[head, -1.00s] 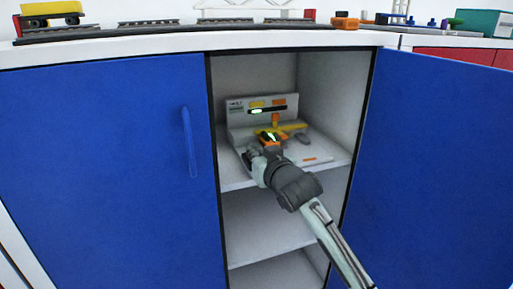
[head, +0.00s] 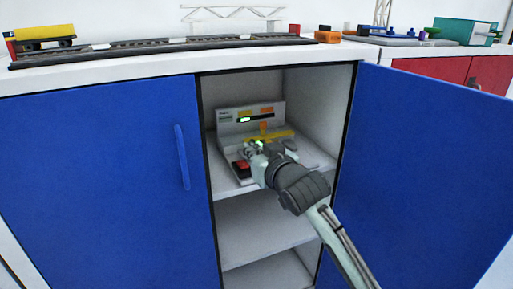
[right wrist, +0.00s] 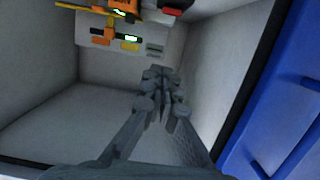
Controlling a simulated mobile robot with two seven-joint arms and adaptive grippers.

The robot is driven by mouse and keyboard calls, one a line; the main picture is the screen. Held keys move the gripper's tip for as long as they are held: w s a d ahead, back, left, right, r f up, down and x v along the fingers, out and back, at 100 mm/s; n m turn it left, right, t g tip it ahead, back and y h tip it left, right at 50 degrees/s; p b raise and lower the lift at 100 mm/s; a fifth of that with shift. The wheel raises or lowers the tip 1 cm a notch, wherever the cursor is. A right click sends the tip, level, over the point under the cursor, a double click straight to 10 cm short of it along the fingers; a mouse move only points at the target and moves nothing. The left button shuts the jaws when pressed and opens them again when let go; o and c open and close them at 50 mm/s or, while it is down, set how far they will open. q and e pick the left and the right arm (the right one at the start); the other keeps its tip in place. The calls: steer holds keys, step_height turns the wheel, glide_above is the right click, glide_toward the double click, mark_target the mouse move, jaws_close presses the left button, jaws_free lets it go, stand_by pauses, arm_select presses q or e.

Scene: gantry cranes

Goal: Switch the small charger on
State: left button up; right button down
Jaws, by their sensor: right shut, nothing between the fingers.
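The small charger (head: 250,115) is a light grey unit with a base and an upright back panel, on the top shelf of the open cupboard. Its panel has yellow and orange patches and a lit green-white strip. A red switch-like part (head: 241,167) is at the base's front left; it also shows in the right wrist view (right wrist: 172,10). An orange part with a green light (right wrist: 124,9) is beside it, mostly behind my gripper in the head view. My right gripper (head: 252,149) is shut and empty, over the charger's base; its fingers show in the right wrist view (right wrist: 162,80). My left gripper is out of view.
The cupboard has a closed blue left door (head: 105,185) and an open blue right door (head: 425,180). Model track (head: 170,46) and other toys stand on top.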

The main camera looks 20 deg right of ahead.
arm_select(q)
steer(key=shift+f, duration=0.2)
arm_select(e)
steer(key=s, duration=0.1)
steer(key=s+r, duration=0.1)
steer(key=s, duration=0.1)
steer(key=shift+s+r, duration=0.15)
steer(key=s+d+f+g+h, duration=0.1)
steer(key=s+d+f+g, duration=0.3)
steer(key=f, duration=0.7)
steer(key=s+a+f+g, duration=0.1)
steer(key=s+f+g, duration=0.1)
steer(key=s+f, duration=0.7)
steer(key=s+d+f+g+h, duration=0.1)
steer(key=s+d+f+g, duration=0.15)
steer(key=f, duration=1.05)
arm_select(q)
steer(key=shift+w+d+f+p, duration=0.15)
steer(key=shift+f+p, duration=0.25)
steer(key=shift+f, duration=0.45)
arm_select(e)
steer(key=s+f+n+g, duration=0.1)
steer(key=s+f+g, duration=0.3)
steer(key=s+f, duration=0.4)
steer(key=s, duration=0.5)
steer(key=shift+d+f, duration=0.35)
steer(key=shift+d, duration=0.05)
